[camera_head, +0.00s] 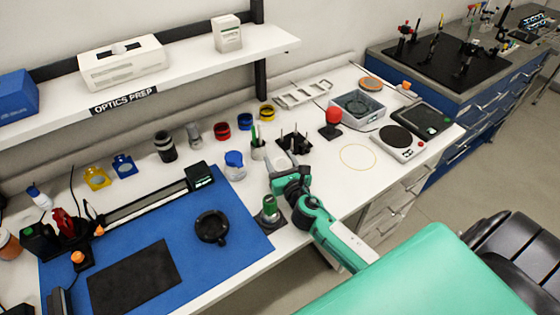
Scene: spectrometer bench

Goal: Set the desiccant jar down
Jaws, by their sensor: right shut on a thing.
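My right arm comes in from the lower right over the front edge of the bench. Its gripper (275,188) is shut, seen small and partly covered by my own wrist. I take the small glassy, green-and-pale thing (269,207) at its tip to be the desiccant jar. It looks upright over a dark square patch; I cannot tell whether its base touches anything. The finger contact is hidden. My left gripper is not in view.
A blue mat (190,262) with a black ring-shaped part (211,227) lies to the left. A blue-lidded jar (234,163) and a pen cup (258,149) stand behind.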

